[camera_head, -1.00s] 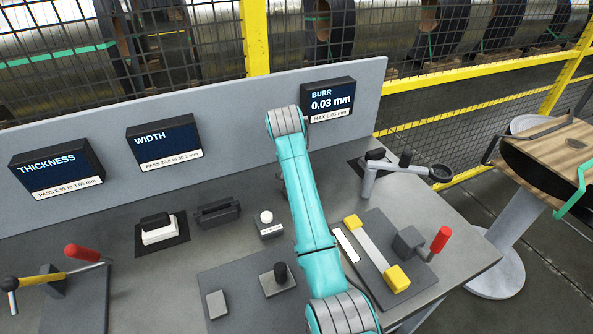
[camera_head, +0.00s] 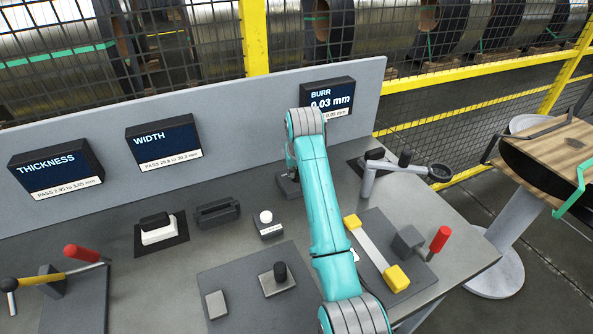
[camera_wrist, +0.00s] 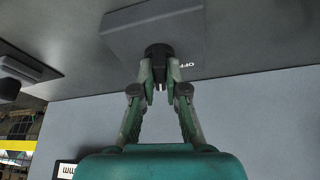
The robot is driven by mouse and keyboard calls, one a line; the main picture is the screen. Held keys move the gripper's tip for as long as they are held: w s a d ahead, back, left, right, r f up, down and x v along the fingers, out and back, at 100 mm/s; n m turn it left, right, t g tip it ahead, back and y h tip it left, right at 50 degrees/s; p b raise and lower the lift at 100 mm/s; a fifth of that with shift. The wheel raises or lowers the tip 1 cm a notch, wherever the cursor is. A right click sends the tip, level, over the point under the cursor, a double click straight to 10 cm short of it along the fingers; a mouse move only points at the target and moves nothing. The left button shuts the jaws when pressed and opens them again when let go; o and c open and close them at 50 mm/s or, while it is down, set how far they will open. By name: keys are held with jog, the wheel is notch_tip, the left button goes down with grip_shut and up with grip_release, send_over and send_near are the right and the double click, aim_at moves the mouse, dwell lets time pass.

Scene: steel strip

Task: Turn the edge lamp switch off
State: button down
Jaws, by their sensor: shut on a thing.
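The edge lamp switch is a dark grey box (camera_wrist: 125,32) with a black knob (camera_wrist: 158,52) in the wrist view. A white "OFF" label is printed on the box beside the knob, upside down in the picture. My gripper (camera_wrist: 159,86) is shut on the knob, with its fingertips on either side of it. In the head view a dark box (camera_head: 287,187) shows beside my arm below the burr display, and my arm hides my gripper.
The burr display (camera_head: 330,98) stands on the back panel behind my arm. A crank-like stand (camera_head: 372,175) is to the right. A white push button (camera_head: 266,218) and a dark block (camera_head: 217,212) are to the left. A yellow-ended bar (camera_head: 372,245) lies on the right plate.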

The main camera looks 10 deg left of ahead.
jog(key=n, duration=0.2)
jog(key=n+g+y, duration=0.1)
jog(key=n, duration=0.2)
jog(key=shift+w+d+n+y, duration=0.15)
jog(key=shift+d+n+y, duration=0.05)
jog(key=shift+n+y, duration=0.1)
jog(key=n+g+y, duration=0.1)
jog(key=n+g, duration=0.1)
jog(key=n, duration=0.3)
jog(key=shift+w, duration=0.1)
jog(key=shift+d, duration=0.1)
jog(key=c, duration=1.2)
grip_release()
jog(key=v, duration=1.2)
